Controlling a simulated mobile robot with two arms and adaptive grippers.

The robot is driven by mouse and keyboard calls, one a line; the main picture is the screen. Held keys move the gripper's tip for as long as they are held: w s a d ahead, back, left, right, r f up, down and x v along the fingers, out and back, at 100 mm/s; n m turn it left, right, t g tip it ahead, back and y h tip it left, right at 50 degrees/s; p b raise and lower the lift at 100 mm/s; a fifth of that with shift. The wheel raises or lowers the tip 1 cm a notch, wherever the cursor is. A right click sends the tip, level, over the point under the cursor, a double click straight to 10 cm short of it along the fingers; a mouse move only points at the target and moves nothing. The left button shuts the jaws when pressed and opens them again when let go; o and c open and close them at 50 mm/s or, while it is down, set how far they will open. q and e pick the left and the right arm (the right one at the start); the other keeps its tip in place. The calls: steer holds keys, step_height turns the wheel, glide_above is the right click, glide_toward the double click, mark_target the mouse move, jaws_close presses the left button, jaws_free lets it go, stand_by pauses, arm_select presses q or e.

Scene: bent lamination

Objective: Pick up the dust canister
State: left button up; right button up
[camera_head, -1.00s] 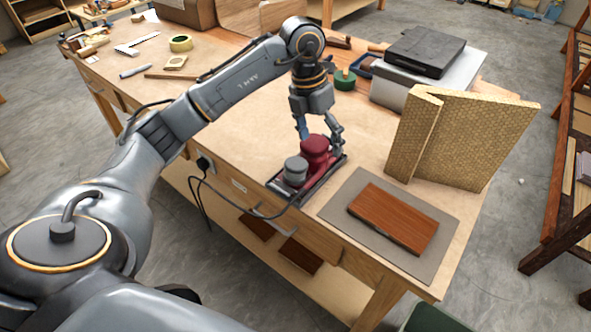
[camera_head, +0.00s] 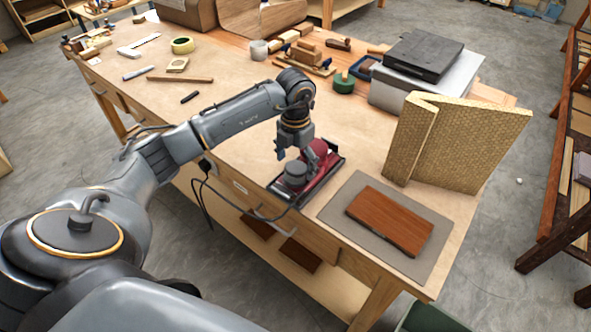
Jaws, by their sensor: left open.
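A dark red sander (camera_head: 323,160) sits in a black tray (camera_head: 336,172) near the front edge of the workbench. A short grey cylinder, which looks like the dust canister (camera_head: 296,173), stands at the sander's near left end. My left gripper (camera_head: 296,158) points down just above and behind the canister. Its fingers are apart, one to the left and one over the sander side. The fingers partly hide the sander, and I cannot tell if they touch the canister. My right gripper is not in view.
A brown wooden board (camera_head: 390,220) lies on a grey mat (camera_head: 345,192) to the right. A tan textured panel (camera_head: 455,140) stands behind it. A black cable (camera_head: 240,205) hangs at the bench's front edge.

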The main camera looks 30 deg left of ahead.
mark_target(295, 168)
arm_select(q)
steer(key=shift+f+p, duration=0.3)
steer(key=shift+f, duration=1.2)
steer(key=shift+a, duration=0.1)
steer(key=c, duration=1.1)
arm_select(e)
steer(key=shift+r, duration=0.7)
arm_select(q)
steer(key=shift+o, duration=0.2)
steer(key=shift+r, duration=0.1)
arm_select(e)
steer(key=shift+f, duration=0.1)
